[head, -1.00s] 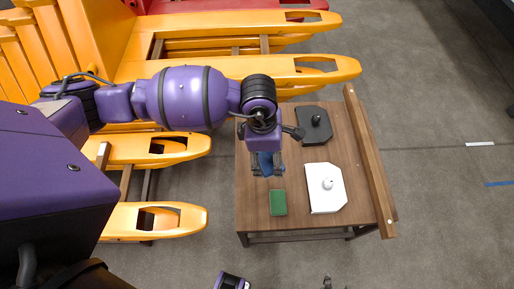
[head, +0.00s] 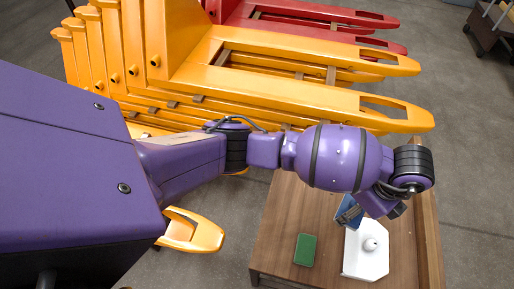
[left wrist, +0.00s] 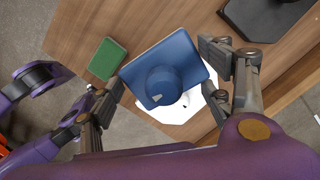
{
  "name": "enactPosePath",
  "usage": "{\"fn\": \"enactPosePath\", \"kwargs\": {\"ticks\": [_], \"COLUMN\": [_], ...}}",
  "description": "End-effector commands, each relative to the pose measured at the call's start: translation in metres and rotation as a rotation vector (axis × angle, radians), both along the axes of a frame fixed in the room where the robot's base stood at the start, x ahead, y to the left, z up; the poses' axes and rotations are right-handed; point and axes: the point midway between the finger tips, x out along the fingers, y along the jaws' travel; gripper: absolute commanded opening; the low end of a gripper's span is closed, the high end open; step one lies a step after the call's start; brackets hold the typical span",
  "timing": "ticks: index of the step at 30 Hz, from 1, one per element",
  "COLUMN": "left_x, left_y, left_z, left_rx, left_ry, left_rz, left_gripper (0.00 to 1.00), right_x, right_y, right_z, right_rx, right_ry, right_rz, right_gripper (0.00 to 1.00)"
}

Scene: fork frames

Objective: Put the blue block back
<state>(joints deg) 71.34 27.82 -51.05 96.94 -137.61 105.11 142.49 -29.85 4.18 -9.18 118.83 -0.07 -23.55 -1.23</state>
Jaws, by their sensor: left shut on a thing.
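The blue block (left wrist: 165,60), a square plate with a round knob on top, is between the fingers of my left gripper (left wrist: 163,88) in the left wrist view. The gripper is shut on it and holds it tilted. In the head view the blue block (head: 348,211) shows partly below my left gripper (head: 352,212), over the far edge of the white plate (head: 365,267) with its round knob. In the left wrist view the blue block covers much of the white plate (left wrist: 185,122). My right gripper is not clearly in view.
A green block (head: 305,250) lies left of the white plate on the wooden table (head: 283,222). A black plate (left wrist: 265,18) lies at the wrist view's upper right; my arm hides it in the head view. A raised wooden strip (head: 429,240) edges the table's right side. Yellow pallet trucks (head: 290,95) stand behind.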

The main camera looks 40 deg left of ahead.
Motion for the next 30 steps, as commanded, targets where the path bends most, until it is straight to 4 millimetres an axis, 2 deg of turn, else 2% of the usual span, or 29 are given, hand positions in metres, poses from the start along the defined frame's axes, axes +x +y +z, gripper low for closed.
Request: {"fn": "enactPosePath", "kwargs": {"ticks": [3,6,18,20,23,30], "left_x": [0.005,0.007,0.008,0.01,0.014,0.029], "left_y": [-0.009,-0.011,-0.009,-0.002,0.018,0.077], "left_z": [-0.002,-0.002,-0.003,-0.006,-0.016,-0.043], "left_rx": [-0.003,-0.002,-0.001,-0.001,0.003,0.003], "left_ry": [-0.004,-0.006,-0.007,-0.006,-0.005,-0.004], "left_rz": [0.164,0.241,0.271,0.272,0.275,0.275], "left_gripper": [0.34,0.34,0.34,0.34,0.34,0.34], "right_x": [0.001,0.0,-0.002,-0.002,-0.003,-0.003], "right_y": [0.0,0.0,-0.001,-0.001,-0.001,0.0], "right_z": [-0.006,-0.008,-0.007,-0.007,-0.008,-0.009], "right_rx": [-0.001,-0.001,-0.002,-0.002,-0.002,-0.002], "right_ry": [0.0,0.001,0.004,0.004,0.005,0.006], "right_rz": [0.001,0.001,-0.001,-0.001,-0.001,-0.001], "right_gripper": [0.4,0.4,0.4,0.4,0.4,0.4]}}
